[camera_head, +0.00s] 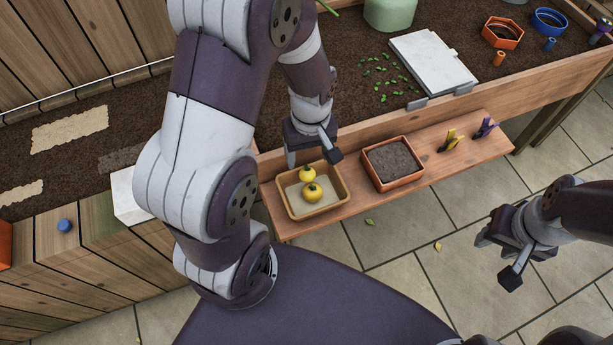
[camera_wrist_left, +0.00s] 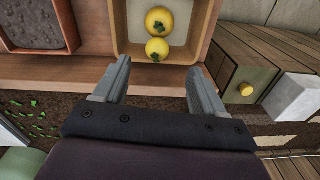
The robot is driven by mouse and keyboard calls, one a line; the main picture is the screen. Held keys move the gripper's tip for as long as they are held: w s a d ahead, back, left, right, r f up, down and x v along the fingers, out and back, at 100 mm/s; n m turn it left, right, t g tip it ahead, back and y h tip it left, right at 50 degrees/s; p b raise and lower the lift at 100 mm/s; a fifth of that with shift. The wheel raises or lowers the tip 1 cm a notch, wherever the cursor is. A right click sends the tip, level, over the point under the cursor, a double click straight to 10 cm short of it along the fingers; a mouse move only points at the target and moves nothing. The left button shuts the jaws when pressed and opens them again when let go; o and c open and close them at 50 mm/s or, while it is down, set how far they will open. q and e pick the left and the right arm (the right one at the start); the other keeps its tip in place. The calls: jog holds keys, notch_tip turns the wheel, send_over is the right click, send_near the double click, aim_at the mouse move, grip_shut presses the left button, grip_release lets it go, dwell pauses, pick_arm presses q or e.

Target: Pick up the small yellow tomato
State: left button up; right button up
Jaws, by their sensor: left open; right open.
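Two yellow tomatoes lie close together in a tan tray (camera_head: 333,208) on the wooden shelf. In the head view the upper tomato (camera_head: 307,174) looks slightly smaller than the lower tomato (camera_head: 312,192). In the left wrist view the smaller tomato (camera_wrist_left: 157,49) is nearer my gripper and the larger tomato (camera_wrist_left: 160,20) lies beyond it. My left gripper (camera_head: 312,160) is open and empty, above the tray's back edge; its fingers (camera_wrist_left: 155,85) point toward the smaller tomato, apart from it. My right gripper (camera_head: 494,260) is open and empty, over the floor at the right.
A terracotta box of soil (camera_head: 394,164) stands on the shelf right of the tray. Yellow clips (camera_head: 450,140) and purple clips (camera_head: 485,127) sit farther right. Behind, the soil bench holds a white board (camera_head: 432,62), green leaves and a green pot (camera_head: 389,12).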

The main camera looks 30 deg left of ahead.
aim_at(308, 172)
pick_arm(q)
jog(key=f+b, duration=0.1)
jog(key=f, duration=0.5)
jog(key=f+b, duration=0.1)
jog(key=f, duration=0.2)
jog(key=shift+w+a+f+b, duration=0.15)
jog(key=shift+w+a+b, duration=0.05)
jog(key=shift+w+b, duration=0.1)
jog(key=shift+s, duration=0.1)
jog(key=c, duration=0.9)
